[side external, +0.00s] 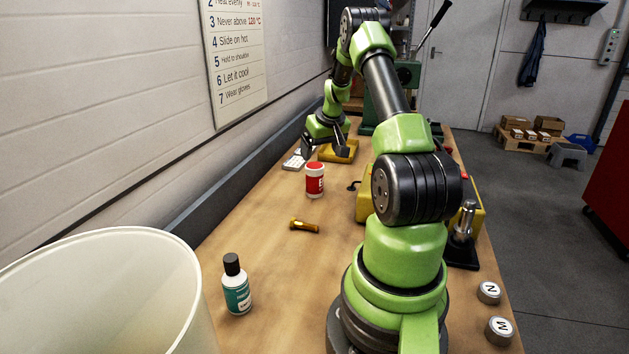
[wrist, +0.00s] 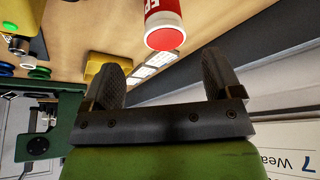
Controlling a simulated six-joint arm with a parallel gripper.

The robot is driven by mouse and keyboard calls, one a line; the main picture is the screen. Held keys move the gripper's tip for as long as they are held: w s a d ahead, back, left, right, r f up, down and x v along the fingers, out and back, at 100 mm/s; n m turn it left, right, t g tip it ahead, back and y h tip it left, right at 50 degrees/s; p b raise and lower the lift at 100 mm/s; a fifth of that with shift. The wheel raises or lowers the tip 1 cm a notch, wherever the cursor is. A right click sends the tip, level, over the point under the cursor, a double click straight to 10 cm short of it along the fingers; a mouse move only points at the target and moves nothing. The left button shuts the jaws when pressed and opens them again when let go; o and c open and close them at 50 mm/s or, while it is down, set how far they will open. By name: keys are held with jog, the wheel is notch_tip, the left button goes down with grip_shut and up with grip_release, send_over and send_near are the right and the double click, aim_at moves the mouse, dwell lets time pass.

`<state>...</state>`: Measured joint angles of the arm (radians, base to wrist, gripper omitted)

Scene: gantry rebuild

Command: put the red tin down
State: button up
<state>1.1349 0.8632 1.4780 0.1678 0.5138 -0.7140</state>
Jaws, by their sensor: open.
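The red tin (side external: 315,183), with a red lid and a white band, stands upright on the wooden bench (side external: 262,262) in the side external view. In the wrist view the tin (wrist: 163,22) shows at the top edge, lid toward me and partly cut off. My gripper (side external: 326,149) is open and appears just above and behind the tin in the side external view. In the wrist view the gap between my fingers (wrist: 161,64) is empty; the tin is beyond the fingertips, apart from both.
A yellow tray (side external: 350,152) and a white keypad-like item (side external: 293,160) lie near the tin. A yellow torch-like item (side external: 304,226), a teal-labelled bottle (side external: 237,288) and a large white bin (side external: 90,300) are nearer the camera. The wall runs along the left. Bare bench surrounds the torch-like item.

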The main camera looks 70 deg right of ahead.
aim_at(315, 166)
jog(key=x, duration=0.9)
jog(key=shift+w+a+f, duration=0.2)
jog(key=shift+w, duration=0.1)
jog(key=c, duration=1.1)
